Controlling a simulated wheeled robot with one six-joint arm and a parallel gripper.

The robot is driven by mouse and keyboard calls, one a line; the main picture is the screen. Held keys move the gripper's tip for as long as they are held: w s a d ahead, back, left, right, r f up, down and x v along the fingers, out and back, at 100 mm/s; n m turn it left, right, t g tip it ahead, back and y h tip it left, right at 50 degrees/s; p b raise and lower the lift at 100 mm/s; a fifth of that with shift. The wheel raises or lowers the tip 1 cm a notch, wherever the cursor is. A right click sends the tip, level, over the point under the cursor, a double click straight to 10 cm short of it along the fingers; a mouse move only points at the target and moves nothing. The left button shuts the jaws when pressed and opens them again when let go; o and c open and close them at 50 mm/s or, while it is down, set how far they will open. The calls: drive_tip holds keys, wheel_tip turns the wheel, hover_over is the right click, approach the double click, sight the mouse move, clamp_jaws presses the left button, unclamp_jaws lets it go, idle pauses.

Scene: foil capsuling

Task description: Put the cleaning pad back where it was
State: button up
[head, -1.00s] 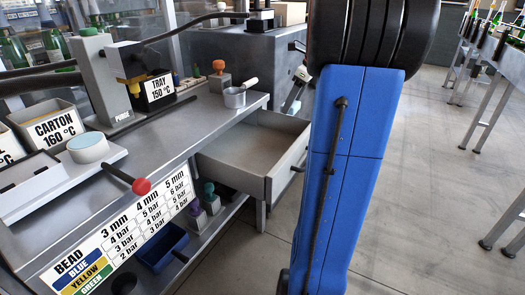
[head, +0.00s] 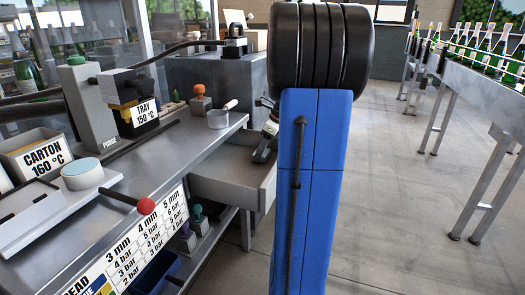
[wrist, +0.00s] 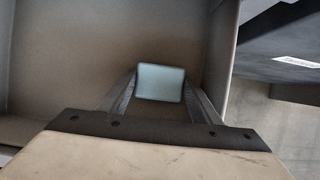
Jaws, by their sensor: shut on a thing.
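The cleaning pad is a small pale blue block (wrist: 160,83), seen in the wrist view between the two fingertips. My gripper (wrist: 161,88) is shut on it. The open grey drawer (head: 232,186) lies under the bench top, and in the wrist view its brown inside (wrist: 70,60) fills the space below the pad. I cannot tell the height of the pad above the drawer floor. In the head view my gripper (head: 265,143) shows partly at the drawer's far right side. My blue arm hides part of it, and the pad is not visible there.
A small pan (head: 217,119) stands on the bench edge above the drawer. A red-knobbed lever (head: 146,206) sticks out at the bench front. A white round piece with a pale blue top (head: 82,175) sits at left. Bottle conveyors (head: 480,75) stand right, with clear floor between.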

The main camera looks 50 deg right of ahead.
drive_tip(key=o, duration=1.3)
drive_tip(key=shift+f, duration=0.1)
drive_tip(key=v, duration=1.2)
